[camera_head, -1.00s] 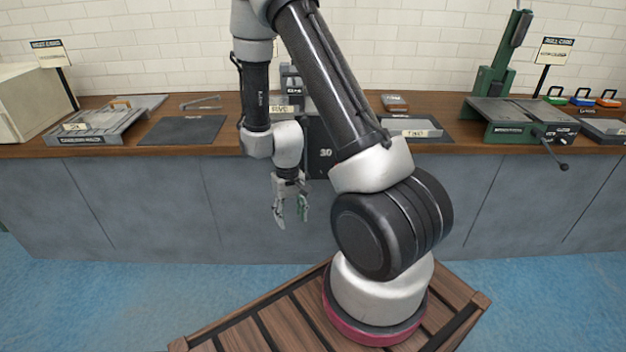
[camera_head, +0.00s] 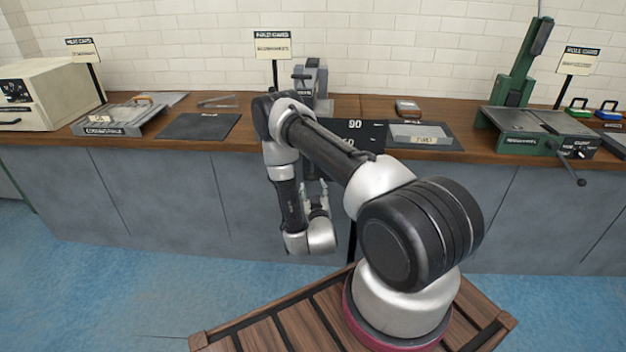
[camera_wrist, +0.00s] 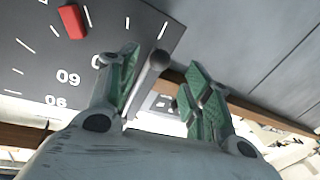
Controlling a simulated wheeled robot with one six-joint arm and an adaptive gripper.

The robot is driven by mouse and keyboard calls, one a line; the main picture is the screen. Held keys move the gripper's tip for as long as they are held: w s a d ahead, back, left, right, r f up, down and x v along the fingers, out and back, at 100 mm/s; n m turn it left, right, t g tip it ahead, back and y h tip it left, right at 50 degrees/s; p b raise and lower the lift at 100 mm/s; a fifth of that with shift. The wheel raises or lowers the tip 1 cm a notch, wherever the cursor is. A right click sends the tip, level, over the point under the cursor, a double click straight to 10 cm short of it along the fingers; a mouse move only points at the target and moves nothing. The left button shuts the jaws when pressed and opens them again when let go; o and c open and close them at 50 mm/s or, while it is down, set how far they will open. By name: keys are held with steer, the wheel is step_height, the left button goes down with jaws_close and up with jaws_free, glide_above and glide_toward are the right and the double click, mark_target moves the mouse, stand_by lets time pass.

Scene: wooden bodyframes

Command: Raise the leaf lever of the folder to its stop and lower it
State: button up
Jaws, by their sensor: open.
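The folder (camera_head: 314,84) is a grey machine at the back of the bench, partly hidden behind my arm. Its dark dial plate (camera_head: 366,131) with white numbers hangs over the bench front. In the wrist view the dial plate (camera_wrist: 40,50) shows white tick marks and a red marker (camera_wrist: 71,21). A grey rod with a round knob, apparently the leaf lever (camera_wrist: 158,62), appears between my fingers in the picture; contact cannot be told. My gripper (camera_head: 318,190) is open, with green-padded fingers pointing up in front of the bench; it also fills the wrist view (camera_wrist: 163,88).
A dark mat (camera_head: 199,126) and a grey tray (camera_head: 120,117) lie left on the bench. A tray with a label (camera_head: 421,134) lies right of the dial plate. A green machine (camera_head: 515,110) with a crank stands farther right. A wooden-slatted platform (camera_head: 250,335) lies below.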

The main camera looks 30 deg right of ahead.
mark_target(311, 178)
steer(key=x, duration=0.7)
steer(key=shift+w+d, duration=0.1)
steer(key=shift+w, duration=0.15)
jaws_close()
